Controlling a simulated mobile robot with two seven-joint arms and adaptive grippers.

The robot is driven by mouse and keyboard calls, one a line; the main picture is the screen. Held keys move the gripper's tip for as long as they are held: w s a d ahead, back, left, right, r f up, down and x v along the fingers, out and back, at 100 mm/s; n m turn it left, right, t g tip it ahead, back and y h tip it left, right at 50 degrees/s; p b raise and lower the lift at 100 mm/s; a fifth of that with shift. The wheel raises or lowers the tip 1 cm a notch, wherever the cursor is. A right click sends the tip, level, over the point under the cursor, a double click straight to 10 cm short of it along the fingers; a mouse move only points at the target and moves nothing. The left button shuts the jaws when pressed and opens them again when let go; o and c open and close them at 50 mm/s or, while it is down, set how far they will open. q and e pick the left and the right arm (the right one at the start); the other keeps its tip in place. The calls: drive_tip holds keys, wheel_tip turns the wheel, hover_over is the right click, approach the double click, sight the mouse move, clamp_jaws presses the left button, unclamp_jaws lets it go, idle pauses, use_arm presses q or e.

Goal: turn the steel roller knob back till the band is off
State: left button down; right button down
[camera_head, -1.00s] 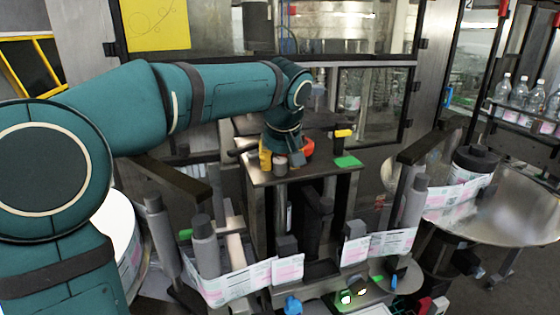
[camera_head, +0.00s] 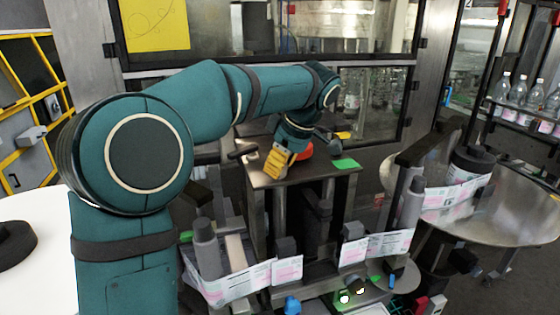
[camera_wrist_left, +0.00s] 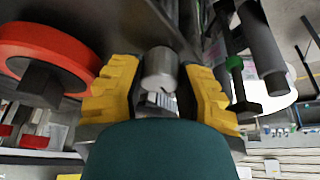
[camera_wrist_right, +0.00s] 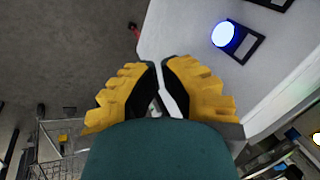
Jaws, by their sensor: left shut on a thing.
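A steel roller knob (camera_wrist_left: 160,70) stands between the yellow fingers of my left gripper in the left wrist view. My left gripper (camera_wrist_left: 160,85) is shut on its sides. In the head view my left gripper (camera_head: 278,164) is tilted over the top of the dark machine stand (camera_head: 320,177), and its fingers hide the knob. The band (camera_head: 238,286), a pale strip with pink printed labels, runs across the front of the machine; whether it touches the roller is hidden. My right gripper (camera_wrist_right: 160,75) shows only in its own wrist view, its fingertips close together with nothing between them.
A red wheel (camera_wrist_left: 48,58) is close beside my left gripper. A green pad (camera_head: 345,163) lies on the stand. Grey posts (camera_head: 206,246) rise at the front. A round steel table (camera_head: 490,218) is at right, with bottles (camera_head: 520,97) behind. Floor (camera_wrist_right: 60,50) lies below my right gripper.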

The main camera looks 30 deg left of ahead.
use_arm(q)
drive_tip(key=n+g+p, duration=0.1)
drive_tip(key=n, duration=0.1)
drive_tip(key=n+g+p, duration=0.1)
drive_tip(key=n, duration=0.2)
drive_tip(key=shift+n+h, duration=0.3)
drive_tip(key=shift+h, duration=0.1)
drive_tip(key=n+g+h+p, duration=0.1)
drive_tip(key=n, duration=0.2)
drive_tip(key=shift+n, duration=0.3)
drive_tip(key=n+g+h, duration=0.1)
drive_tip(key=n, duration=0.3)
drive_tip(key=shift+f+n, duration=0.1)
drive_tip(key=shift+n, duration=0.2)
drive_tip(key=n+h, duration=0.1)
drive_tip(key=n, duration=0.1)
drive_tip(key=n+h, duration=0.1)
drive_tip(key=n, duration=0.2)
drive_tip(key=shift+h, duration=0.3)
drive_tip(key=shift+n, duration=0.3)
drive_tip(key=c, duration=0.6)
unclamp_jaws()
drive_tip(key=shift+o, duration=0.2)
